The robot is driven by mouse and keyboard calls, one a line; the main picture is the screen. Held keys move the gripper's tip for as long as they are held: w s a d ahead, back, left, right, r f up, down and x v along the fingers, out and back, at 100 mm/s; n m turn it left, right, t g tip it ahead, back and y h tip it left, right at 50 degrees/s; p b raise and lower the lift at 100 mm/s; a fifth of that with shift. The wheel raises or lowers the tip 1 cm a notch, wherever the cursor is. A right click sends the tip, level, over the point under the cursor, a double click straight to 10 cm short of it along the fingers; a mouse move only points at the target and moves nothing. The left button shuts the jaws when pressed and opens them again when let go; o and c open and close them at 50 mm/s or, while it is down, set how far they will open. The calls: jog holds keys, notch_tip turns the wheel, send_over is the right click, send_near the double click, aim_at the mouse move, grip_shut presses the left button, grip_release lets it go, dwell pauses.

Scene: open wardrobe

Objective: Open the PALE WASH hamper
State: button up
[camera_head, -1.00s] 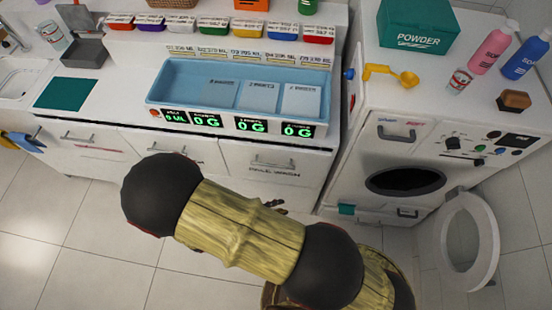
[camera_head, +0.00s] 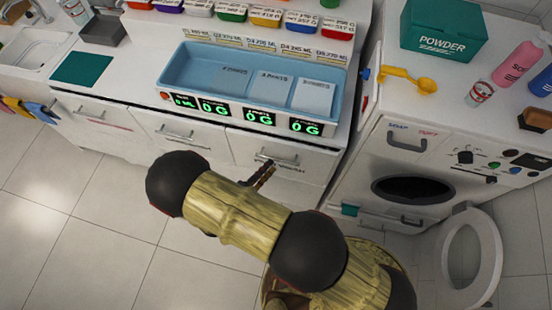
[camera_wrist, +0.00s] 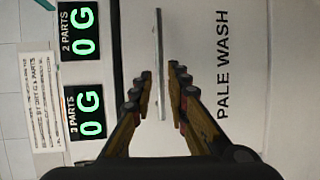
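The PALE WASH hamper (camera_head: 300,147) is the white front below the right end of the blue tray, and it is shut. Its bar handle (camera_head: 279,161) shows above the mostly hidden label. In the wrist view the label PALE WASH (camera_wrist: 223,65) reads sideways, right of the handle (camera_wrist: 159,50). My gripper (camera_head: 264,173) is at the handle in the head view. In the wrist view my gripper (camera_wrist: 159,88) is open, one finger row on each side of the bar. A gap shows on both sides; I cannot tell how deep the bar sits between the fingers.
Two more handled fronts (camera_head: 178,134) lie to the left. A blue tray (camera_head: 185,68) with green displays sits on the counter above. At right stands a white washing machine (camera_head: 375,150) with its round door (camera_head: 447,262) open. Tiled floor (camera_head: 80,220) is clear at left.

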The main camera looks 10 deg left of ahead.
aim_at(276, 159)
jog(key=shift+b+x, duration=0.35)
jog(key=shift+x, duration=2.3)
jog(key=c, duration=0.3)
grip_shut()
